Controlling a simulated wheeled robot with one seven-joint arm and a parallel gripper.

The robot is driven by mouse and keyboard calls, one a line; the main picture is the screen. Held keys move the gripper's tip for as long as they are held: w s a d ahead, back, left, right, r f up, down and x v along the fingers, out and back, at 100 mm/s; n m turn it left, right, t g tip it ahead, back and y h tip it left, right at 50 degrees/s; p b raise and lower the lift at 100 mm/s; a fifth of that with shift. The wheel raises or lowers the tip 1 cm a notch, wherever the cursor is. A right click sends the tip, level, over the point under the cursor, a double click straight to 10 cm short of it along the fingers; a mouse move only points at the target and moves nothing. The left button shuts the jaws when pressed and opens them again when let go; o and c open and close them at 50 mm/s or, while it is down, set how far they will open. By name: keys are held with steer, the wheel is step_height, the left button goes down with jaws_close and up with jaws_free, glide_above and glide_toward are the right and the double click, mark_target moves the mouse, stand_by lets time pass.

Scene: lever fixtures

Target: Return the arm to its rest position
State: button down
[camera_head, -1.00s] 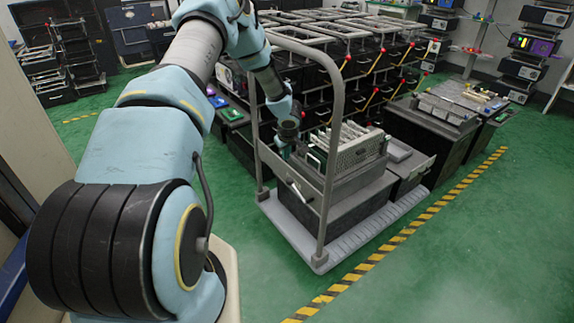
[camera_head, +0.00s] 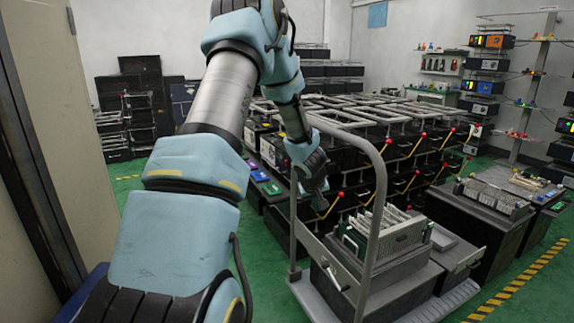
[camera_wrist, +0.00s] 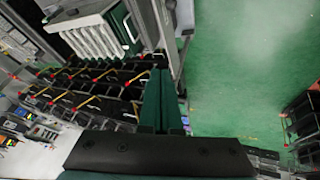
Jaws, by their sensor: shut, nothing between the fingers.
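My arm runs up from the bottom of the head view and bends down to my gripper (camera_head: 318,195). The gripper is dark and points down beside the cart's upright handle frame, a little left of and above the grey card rack on the cart. It appears to hang free of the rack. In the wrist view my gripper (camera_wrist: 162,74) shows as two dark green fingers side by side, shut with nothing between them. The fingertips are small and partly unclear in the head view.
A cart (camera_head: 458,300) with a tall handle frame (camera_head: 377,215) carries the card rack (camera_head: 398,237). Black cabinets with red-tipped yellow levers (camera_head: 411,182) stand behind. A beige panel (camera_head: 75,110) is close on the left. Green floor shows at right in the wrist view (camera_wrist: 235,85).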

steer(key=s+a+r+m+g, duration=0.1)
steer(key=s+a+r, duration=0.2)
steer(key=s+a, duration=0.3)
steer(key=s+a+r+m+g+y, duration=0.1)
steer(key=s+a+r, duration=0.3)
steer(key=s, duration=0.8)
steer(key=s+a+r+m+g+y, duration=0.1)
steer(key=s+a+r, duration=0.3)
steer(key=s+a, duration=0.4)
steer(key=shift+s+r+g, duration=0.25)
steer(key=shift+s+g, duration=0.25)
steer(key=shift+g, duration=0.1)
